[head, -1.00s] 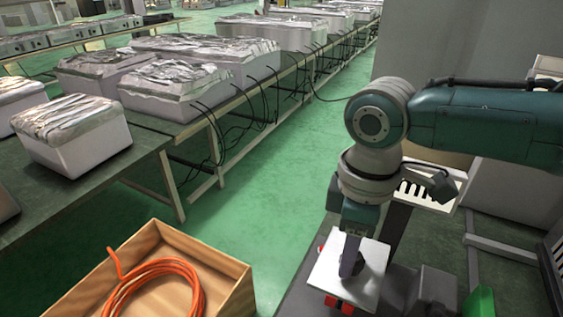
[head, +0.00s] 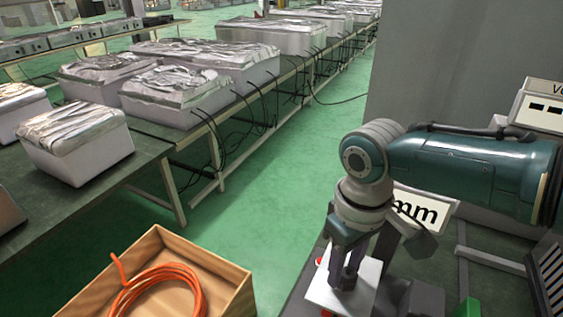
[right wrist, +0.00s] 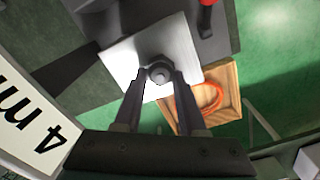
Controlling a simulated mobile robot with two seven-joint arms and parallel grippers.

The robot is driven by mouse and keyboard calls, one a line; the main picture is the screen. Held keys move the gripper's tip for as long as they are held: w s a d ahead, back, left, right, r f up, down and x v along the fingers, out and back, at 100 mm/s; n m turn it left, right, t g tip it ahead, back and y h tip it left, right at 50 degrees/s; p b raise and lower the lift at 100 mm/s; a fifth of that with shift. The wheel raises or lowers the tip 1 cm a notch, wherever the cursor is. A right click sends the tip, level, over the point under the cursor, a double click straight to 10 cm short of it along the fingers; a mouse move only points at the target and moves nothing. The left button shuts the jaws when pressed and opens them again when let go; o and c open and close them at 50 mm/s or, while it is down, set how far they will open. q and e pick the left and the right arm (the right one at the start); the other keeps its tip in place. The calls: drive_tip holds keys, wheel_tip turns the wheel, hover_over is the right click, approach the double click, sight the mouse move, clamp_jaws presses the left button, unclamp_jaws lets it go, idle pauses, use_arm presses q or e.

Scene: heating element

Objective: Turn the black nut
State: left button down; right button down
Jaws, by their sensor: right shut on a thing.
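The black nut (right wrist: 158,72) sits on a square white plate (right wrist: 116,62), near the plate's middle, in the right wrist view. My right gripper (right wrist: 160,80) points down at the plate, with one finger on each side of the nut, shut on it. In the head view, my right gripper (head: 345,279) reaches down to the white plate (head: 322,293) at lower right. There the fingers mostly hide the nut. My left gripper is not in view.
A wooden box (head: 222,270) with a coiled orange cable (head: 190,275) stands left of the plate. A white sign (head: 428,209) stands behind my right wrist. Benches with foil-covered white boxes (head: 75,145) run along the left. Green floor lies between.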

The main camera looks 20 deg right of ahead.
sight(344, 272)
idle(0.4)
drive_tip(key=shift+c, duration=2.4)
unclamp_jaws()
drive_tip(key=shift+r+p, duration=0.3)
drive_tip(key=shift+r, duration=0.25)
wheel_tip(344, 272, up, 9)
drive_tip(key=p, duration=0.1)
drive_tip(key=shift+p, duration=0.4)
drive_tip(key=shift+f, duration=0.1)
